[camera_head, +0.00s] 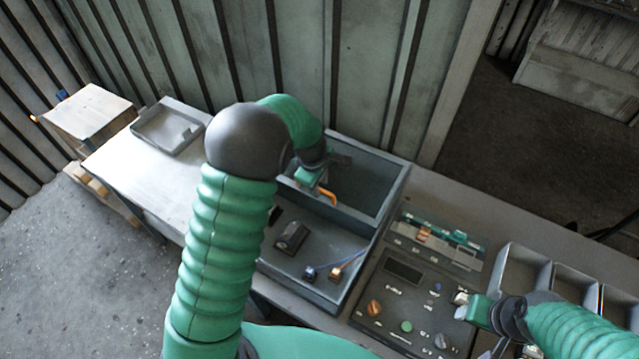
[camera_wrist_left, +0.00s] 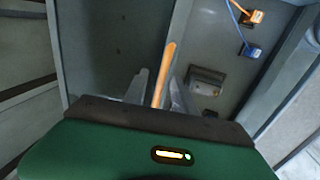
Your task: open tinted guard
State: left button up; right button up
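A tinted, see-through guard (camera_head: 440,240) lies along the back of the grey control panel (camera_head: 388,330), over a row of small labelled parts. Whether it is fully down is hard to tell. My right gripper (camera_head: 461,305) is over the panel's right side, in front of the guard and apart from it. Its two pale fingertips look spread, with nothing seen between them. My left gripper (camera_head: 318,183) is at the grey housing. In the left wrist view its fingers (camera_wrist_left: 158,92) stand either side of an orange bar (camera_wrist_left: 166,70); whether they press on it is unclear.
The open grey housing (camera_head: 388,205) holds a dark block and small connectors on blue and orange wires. Knobs and a green button sit on the panel. Divided bins (camera_head: 548,262) stand at the right. A shallow tray (camera_head: 168,127) lies on the left tabletop, which is otherwise clear.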

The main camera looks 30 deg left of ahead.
pick_arm(q)
jog(key=shift+a+r, duration=0.2)
jog(key=shift+r, duration=0.2)
jog(key=s+r+b, duration=0.2)
jog(key=s+r, duration=0.1)
jog(key=r, duration=1.2)
jog(key=shift+r, duration=0.35)
pick_arm(e)
jog(key=shift+a+f, duration=0.25)
jog(key=shift+f, duration=0.95)
pick_arm(q)
jog(key=shift+f, duration=0.1)
pick_arm(e)
jog(key=shift+a, duration=0.15)
jog(key=f+b, duration=0.6)
jog(key=shift+s+f+b, duration=0.15)
jog(key=shift+s+b, duration=0.05)
jog(key=shift+b, duration=0.2)
pick_arm(q)
jog(key=s+d+f+m, duration=0.2)
jog(key=s+f+m, duration=0.6)
jog(key=f, duration=0.1)
jog(key=s+d+f+m, duration=0.3)
jog(key=s+f+m, duration=0.6)
jog(key=f, duration=0.1)
jog(key=shift+s+d+f, duration=0.15)
jog(key=shift+d+f, duration=0.05)
jog(key=shift+f, duration=0.1)
